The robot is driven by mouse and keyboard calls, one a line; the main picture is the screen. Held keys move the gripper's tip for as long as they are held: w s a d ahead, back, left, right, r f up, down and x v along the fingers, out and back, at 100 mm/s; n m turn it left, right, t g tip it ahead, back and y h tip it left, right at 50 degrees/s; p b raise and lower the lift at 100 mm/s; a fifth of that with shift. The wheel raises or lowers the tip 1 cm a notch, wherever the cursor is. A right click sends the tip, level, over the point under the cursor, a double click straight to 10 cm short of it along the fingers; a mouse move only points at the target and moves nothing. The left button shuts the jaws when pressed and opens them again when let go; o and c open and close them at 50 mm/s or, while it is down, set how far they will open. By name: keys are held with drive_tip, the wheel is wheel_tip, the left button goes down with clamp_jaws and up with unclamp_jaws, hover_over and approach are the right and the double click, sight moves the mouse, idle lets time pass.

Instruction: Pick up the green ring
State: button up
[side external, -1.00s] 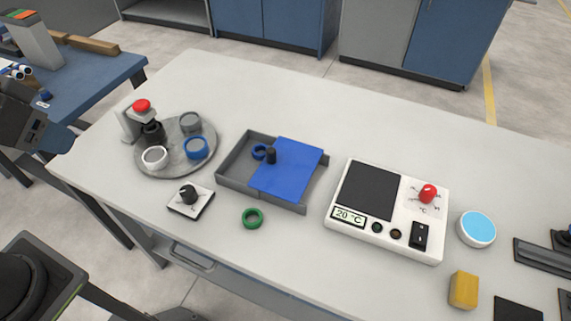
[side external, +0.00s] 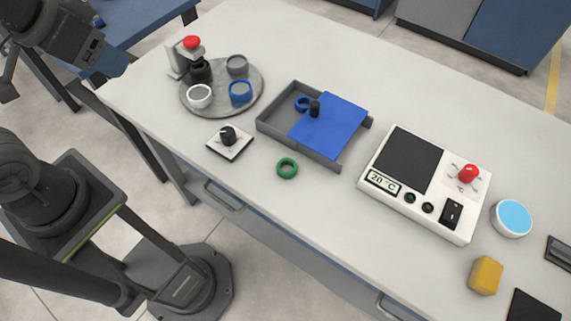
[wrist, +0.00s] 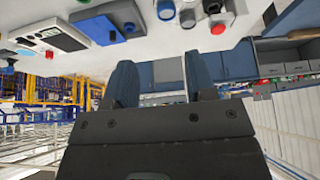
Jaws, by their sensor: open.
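The green ring (side external: 287,168) lies flat on the white table near its front edge, with nothing touching it. It is in front of the grey tray (side external: 275,131) with the blue lid. My gripper (side external: 112,62) is at the upper left of the side external view, past the table's left edge and well away from the ring. In the wrist view my gripper (wrist: 160,78) shows two blue fingers spread apart with nothing between them. I cannot pick out the green ring for sure in the wrist view.
A round grey plate (side external: 216,111) holds several cups and a red-topped stand. A dial box (side external: 229,142) sits left of the ring. A white hotplate (side external: 445,219), a blue-topped dish (side external: 512,218) and a yellow block (side external: 486,276) are to the right. The table around the ring is clear.

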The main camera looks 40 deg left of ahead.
idle(0.4)
drive_tip(key=o, duration=0.5)
